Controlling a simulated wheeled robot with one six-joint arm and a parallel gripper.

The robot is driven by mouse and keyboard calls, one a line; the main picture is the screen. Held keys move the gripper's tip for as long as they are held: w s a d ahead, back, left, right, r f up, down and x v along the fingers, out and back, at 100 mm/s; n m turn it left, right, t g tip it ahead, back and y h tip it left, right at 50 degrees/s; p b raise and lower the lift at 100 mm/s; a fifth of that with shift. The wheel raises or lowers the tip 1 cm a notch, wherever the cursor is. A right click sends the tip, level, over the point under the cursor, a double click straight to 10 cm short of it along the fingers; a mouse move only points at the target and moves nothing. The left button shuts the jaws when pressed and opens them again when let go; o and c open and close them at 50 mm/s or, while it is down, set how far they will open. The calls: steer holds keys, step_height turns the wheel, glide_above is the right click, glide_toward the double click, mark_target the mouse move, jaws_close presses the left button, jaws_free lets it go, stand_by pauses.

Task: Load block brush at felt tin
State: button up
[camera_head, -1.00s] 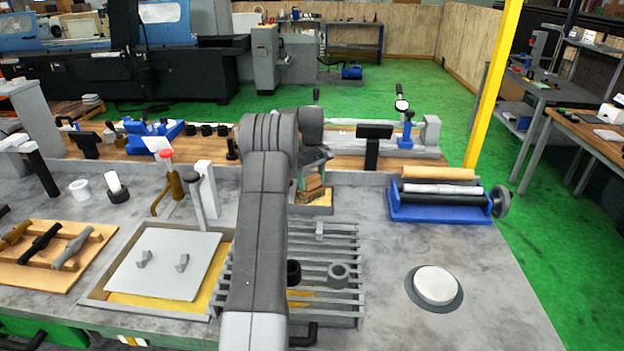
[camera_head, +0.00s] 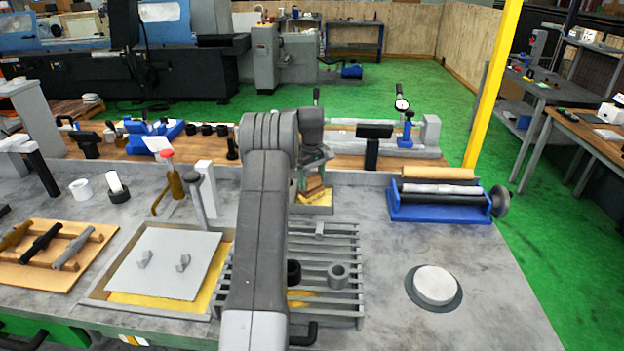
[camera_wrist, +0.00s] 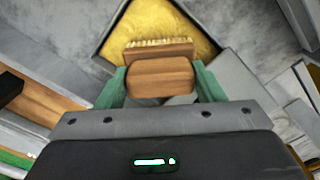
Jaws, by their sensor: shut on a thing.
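The block brush (camera_wrist: 160,77) has a wooden body and a row of pale bristles along its far edge. My gripper (camera_wrist: 161,84) is shut on it, with a green finger on each side of the wood. The brush also shows in the head view (camera_head: 313,188), just above the felt tin, partly hidden by my arm. The felt tin (camera_head: 322,208) is a shallow tray with a yellow pad. In the wrist view the yellow felt (camera_wrist: 166,21) lies beyond the bristles. I cannot tell whether the bristles touch it.
A slatted rack (camera_head: 335,256) with dark and grey rings lies in front of the tin. A blue roller stand (camera_head: 440,208) is to the right, and a round grey disc (camera_head: 436,284) near the front right. A lidded tray (camera_head: 165,262) and oil can (camera_head: 174,181) are left.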

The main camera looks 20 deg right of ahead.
step_height(320, 180, up, 5)
steer(key=p, duration=0.4)
steer(key=shift+f, duration=0.2)
steer(key=shift+r+p, duration=0.3)
steer(key=shift+r, duration=0.85)
